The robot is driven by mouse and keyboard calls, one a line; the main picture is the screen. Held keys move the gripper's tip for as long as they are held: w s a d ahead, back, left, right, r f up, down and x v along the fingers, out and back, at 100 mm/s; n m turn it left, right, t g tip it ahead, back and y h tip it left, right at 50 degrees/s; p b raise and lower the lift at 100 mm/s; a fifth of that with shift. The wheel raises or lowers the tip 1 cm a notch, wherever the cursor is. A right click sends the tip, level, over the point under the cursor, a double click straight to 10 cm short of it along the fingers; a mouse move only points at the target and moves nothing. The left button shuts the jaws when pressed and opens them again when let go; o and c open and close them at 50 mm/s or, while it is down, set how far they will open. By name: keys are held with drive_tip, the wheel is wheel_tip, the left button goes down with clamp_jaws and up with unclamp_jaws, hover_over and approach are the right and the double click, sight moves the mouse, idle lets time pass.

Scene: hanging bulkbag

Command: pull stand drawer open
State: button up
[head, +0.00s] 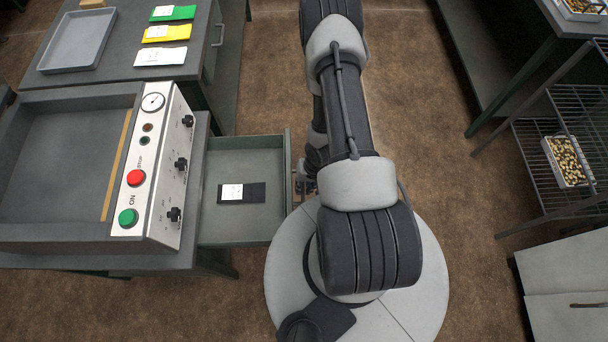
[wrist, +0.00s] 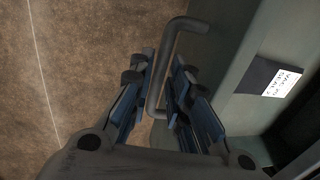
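The stand drawer (head: 265,222) is a grey-green tray pulled well out to the right of the stand (head: 205,262) in the head view. In the wrist view the drawer (wrist: 215,65) fills the right side. Its grey bar handle (wrist: 157,85) stands out from the front. My gripper (wrist: 163,65) has its two blue-grey fingers on either side of the handle bar, with a narrow gap showing, so it looks open around it. In the head view my gripper (head: 305,183) is mostly hidden by my arm, beside the drawer front.
A black packet with a white label (head: 241,192) lies in the drawer. A control panel (head: 152,165) with red and green buttons is on the stand. A table with a grey tray (head: 77,41) is behind. A wire rack (head: 560,150) stands right. Brown floor is free between.

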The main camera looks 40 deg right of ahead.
drive_tip(key=shift+o, duration=1.2)
drive_tip(key=shift+r, duration=0.1)
wheel_tip(320, 180, up, 12)
drive_tip(key=s+d, duration=0.1)
drive_tip(key=d, duration=0.1)
drive_tip(key=shift+s+f, duration=0.2)
